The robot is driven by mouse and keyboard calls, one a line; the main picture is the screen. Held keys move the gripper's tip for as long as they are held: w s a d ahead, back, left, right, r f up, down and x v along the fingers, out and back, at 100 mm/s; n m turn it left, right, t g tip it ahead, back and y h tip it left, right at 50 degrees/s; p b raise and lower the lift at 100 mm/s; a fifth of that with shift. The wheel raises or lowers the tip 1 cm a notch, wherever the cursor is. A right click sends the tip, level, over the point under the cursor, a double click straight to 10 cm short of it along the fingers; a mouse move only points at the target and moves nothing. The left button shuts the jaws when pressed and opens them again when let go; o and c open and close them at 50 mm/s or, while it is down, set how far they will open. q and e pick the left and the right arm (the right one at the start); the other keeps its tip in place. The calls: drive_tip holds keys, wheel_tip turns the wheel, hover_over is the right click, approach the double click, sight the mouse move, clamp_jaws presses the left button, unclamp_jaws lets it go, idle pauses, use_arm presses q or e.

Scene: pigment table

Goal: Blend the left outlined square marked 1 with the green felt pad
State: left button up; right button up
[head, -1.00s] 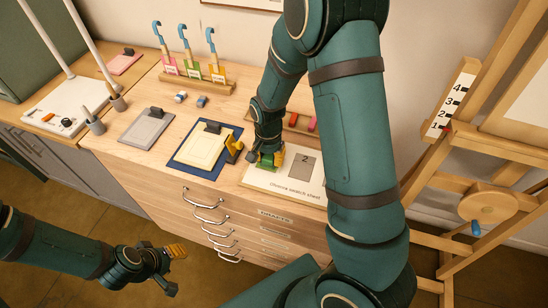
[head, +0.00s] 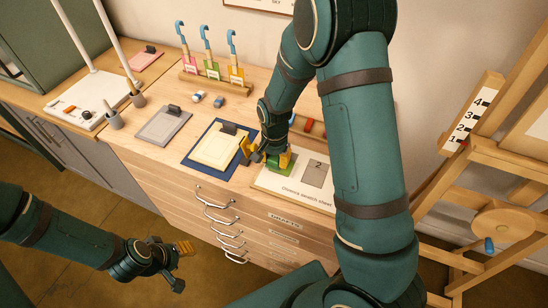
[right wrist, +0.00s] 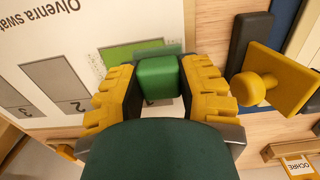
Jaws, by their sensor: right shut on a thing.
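My right gripper (head: 275,160) is shut on the green felt pad, a small green block (right wrist: 158,77) between its yellow fingers in the right wrist view. The pad is over the green-coloured left square (right wrist: 128,52) of the white swatch sheet (head: 270,184); I cannot tell whether it touches. The pad and fingers cover part of that square, and a pale translucent band shows along it. The grey square marked 2 (head: 317,173) lies beside it, and a grey square marked 3 (right wrist: 57,82) shows in the wrist view. My left gripper (head: 172,265) is open and empty, in front of the drawers.
A yellow knobbed tool (right wrist: 268,82) stands close beside my right gripper. A cream pad on a blue mat (head: 192,162) lies to the left. Three hooked tools in a wooden rack (head: 215,88) stand at the back. An easel (head: 470,160) stands right.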

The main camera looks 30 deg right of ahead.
sight(291, 169)
drive_tip(key=shift+s+d, duration=0.75)
drive_tip(key=shift+s, duration=0.15)
drive_tip(key=shift+s+d, duration=0.15)
drive_tip(key=shift+s+d, duration=0.8)
drive_tip(key=shift+s, duration=0.1)
drive_tip(key=shift+r, duration=0.1)
wheel_tip(291, 169, up, 7)
drive_tip(key=p, duration=0.6)
